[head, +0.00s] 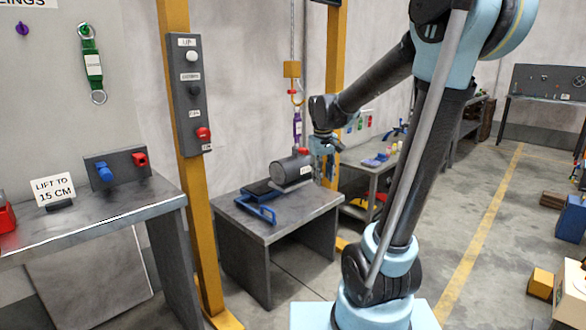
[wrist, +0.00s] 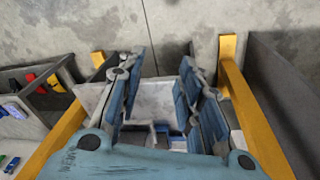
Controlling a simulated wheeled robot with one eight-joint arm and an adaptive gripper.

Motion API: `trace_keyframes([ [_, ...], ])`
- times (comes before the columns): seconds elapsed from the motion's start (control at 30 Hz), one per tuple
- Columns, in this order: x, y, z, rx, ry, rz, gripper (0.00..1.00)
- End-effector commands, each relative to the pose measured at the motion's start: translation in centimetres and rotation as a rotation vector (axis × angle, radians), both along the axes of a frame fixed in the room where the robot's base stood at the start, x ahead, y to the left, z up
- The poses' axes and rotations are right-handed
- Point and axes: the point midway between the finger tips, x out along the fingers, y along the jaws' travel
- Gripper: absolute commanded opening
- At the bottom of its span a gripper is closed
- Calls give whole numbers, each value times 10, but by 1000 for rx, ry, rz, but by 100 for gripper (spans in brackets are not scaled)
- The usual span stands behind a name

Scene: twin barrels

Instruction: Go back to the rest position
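My gripper (head: 324,168) hangs over the right end of the low grey table (head: 229,213) in the head view, beside the dark grey cylinder (head: 291,169). In the wrist view my gripper (wrist: 163,62) has its two blue-padded fingers apart, with nothing visible held between them. The cylinder lies on its side on the table and carries a white label and a red part. In the head view a purple sling (head: 297,124) hangs below a yellow hoist block (head: 292,69), just above the cylinder and left of my gripper.
A yellow post (head: 184,180) carries a button box (head: 189,95). A blue-handled item (head: 259,209) lies on the low table. A workbench (head: 100,218) with a "LIFT TO 15 CM" sign (head: 54,190) stands at left. Open floor (head: 475,220) lies at right, with boxes at its edge.

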Motion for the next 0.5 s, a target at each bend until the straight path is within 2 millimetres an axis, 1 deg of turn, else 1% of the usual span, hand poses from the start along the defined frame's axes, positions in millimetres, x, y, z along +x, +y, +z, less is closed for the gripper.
trace_keyframes([
  [0.03,-14,-8,-1,5,-2,-16,33],
  [0.1,-30,-17,-2,12,-5,-37,33],
  [0.33,-85,-42,-12,36,-17,-109,33],
  [0.5,-123,-56,-26,53,-24,-161,33],
])
